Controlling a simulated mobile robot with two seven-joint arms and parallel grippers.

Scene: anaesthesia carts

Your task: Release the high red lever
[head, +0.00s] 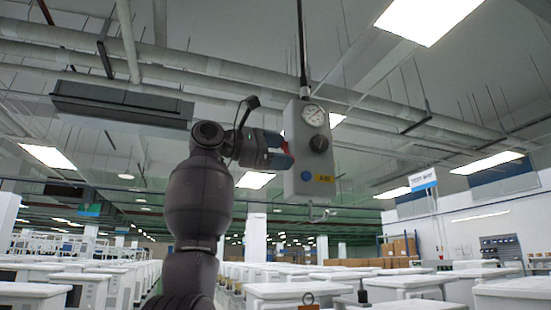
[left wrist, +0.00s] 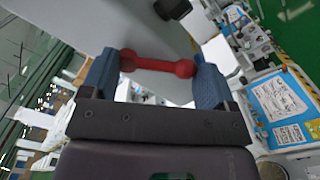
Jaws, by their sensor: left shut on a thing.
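The red lever (left wrist: 157,66) is a short red bar with rounded ends, seen in the left wrist view in front of the pale box wall. In the head view only a little red of the lever (head: 287,149) shows at the left side of the grey hanging box (head: 312,187). My left gripper (head: 284,150) is raised at that side of the box. In the left wrist view the blue fingers of my left gripper (left wrist: 155,70) are shut on the lever, one at each end. My right gripper is in neither view.
The box hangs from a dark ceiling rod (head: 301,45) and carries a round gauge (head: 314,115), a black knob (head: 319,143) and a yellow label (head: 324,179). Rows of white carts (head: 300,291) stand below. The air right of the box is free.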

